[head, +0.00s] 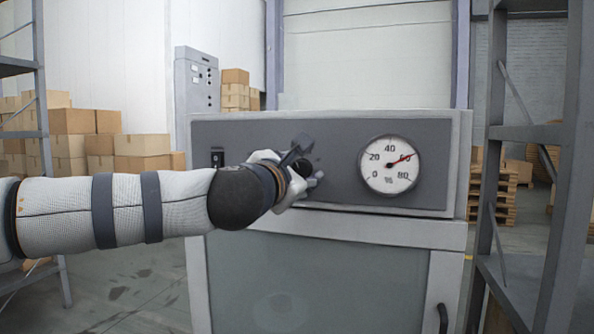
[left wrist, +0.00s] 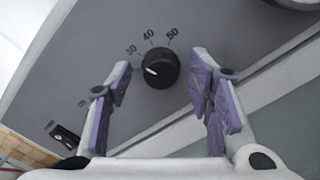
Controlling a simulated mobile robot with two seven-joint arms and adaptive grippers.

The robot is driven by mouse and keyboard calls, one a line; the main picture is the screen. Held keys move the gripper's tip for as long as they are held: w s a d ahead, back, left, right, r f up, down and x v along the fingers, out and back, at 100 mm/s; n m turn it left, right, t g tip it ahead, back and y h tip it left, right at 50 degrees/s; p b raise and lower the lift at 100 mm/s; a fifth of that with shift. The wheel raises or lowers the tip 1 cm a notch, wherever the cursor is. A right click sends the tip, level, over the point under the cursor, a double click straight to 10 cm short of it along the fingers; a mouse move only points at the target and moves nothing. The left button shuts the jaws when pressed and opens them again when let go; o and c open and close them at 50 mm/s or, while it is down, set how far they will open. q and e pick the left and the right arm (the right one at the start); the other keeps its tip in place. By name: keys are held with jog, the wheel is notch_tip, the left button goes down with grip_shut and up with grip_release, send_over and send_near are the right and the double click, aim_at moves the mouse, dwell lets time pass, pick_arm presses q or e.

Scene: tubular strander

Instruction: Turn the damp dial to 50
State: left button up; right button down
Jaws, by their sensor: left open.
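The damp dial, a round black knob (left wrist: 161,68) with a white pointer mark, sits on the grey panel in the left wrist view. Its mark points left, below the printed 30; 40 and 50 are printed further round to the upper right. My left gripper (left wrist: 162,95) is open, with its purple-padded fingers on either side of the knob and visible gaps to it. In the head view my left gripper (head: 308,163) is at the panel and hides the knob. My right gripper is in neither view.
A round gauge (head: 389,164) marked 0 to 80 % has its red needle near 60. A black switch (head: 217,157) is on the panel's left; it also shows in the left wrist view (left wrist: 65,134). A grey rack (head: 577,170) stands close on the right.

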pick_arm(q)
grip_shut()
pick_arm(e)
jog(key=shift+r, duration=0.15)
pick_arm(q)
jog(key=m+p, duration=0.3)
jog(key=shift+r+m, duration=0.25)
jog(key=shift+m, duration=0.15)
jog(key=m+p, duration=0.3)
jog(key=m, duration=0.1)
jog(key=shift+m+p, duration=0.3)
jog(key=shift+p, duration=0.05)
jog(key=m+p, duration=0.3)
jog(key=m, duration=0.2)
jog(key=shift+f+m+p, duration=0.15)
jog(key=shift+m+p, duration=0.4)
jog(key=shift+m, duration=0.65)
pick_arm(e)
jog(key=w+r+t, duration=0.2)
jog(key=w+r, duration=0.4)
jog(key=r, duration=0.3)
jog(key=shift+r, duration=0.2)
pick_arm(q)
jog(key=shift+f, duration=0.1)
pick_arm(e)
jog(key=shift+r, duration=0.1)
